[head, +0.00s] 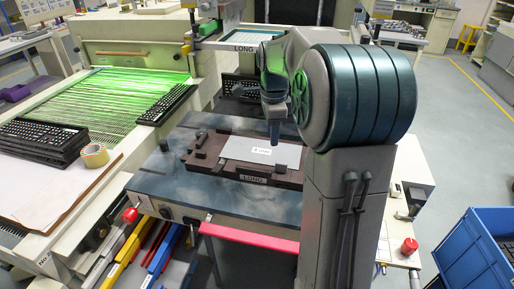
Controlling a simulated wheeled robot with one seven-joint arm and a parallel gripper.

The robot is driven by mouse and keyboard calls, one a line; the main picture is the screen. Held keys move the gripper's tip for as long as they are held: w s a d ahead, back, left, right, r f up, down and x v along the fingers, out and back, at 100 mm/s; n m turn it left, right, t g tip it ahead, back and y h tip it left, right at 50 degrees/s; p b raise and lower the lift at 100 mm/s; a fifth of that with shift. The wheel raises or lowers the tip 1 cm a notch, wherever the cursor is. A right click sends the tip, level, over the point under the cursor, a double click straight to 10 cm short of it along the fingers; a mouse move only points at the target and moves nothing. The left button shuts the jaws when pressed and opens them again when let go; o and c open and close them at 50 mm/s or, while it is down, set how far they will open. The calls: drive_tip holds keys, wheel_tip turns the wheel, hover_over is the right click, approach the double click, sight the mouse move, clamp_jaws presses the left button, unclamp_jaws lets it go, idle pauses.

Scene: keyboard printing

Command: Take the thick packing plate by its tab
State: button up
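A flat light grey plate (236,147) lies in the brown fixture marked LONG (205,165) on the dark blue table. It bears a small white label whose print is too small to read, so I cannot tell whether it is the thick packing plate. No tab is clearly visible on it; its right end is partly hidden by my arm. My gripper (274,138) points down over the plate's far right part. I cannot tell whether it touches the plate, or whether its fingers are apart.
Black keyboards (42,140) are stacked on the left bench beside a tape roll (94,155). Another keyboard (167,104) lies by the green-lit conveyor (110,95). A blue crate (480,250) stands on the floor at right. The dark blue table's front left (165,185) is clear.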

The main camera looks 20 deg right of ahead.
drive_tip(key=w+d+f+m, duration=0.2)
drive_tip(key=w+d+m, duration=0.1)
drive_tip(key=d+m, duration=0.1)
hover_over(280, 162)
drive_tip(key=f, duration=0.8)
drive_tip(key=shift+w+a, duration=0.2)
drive_tip(key=shift+w, duration=0.15)
drive_tip(key=f, duration=0.4)
drive_tip(key=shift+s+d+f+p, duration=0.2)
drive_tip(key=shift+s+f+p, duration=0.15)
drive_tip(key=shift+s+p, duration=0.05)
drive_tip(key=shift+f, duration=0.35)
drive_tip(key=shift+c, duration=0.3)
clamp_jaws()
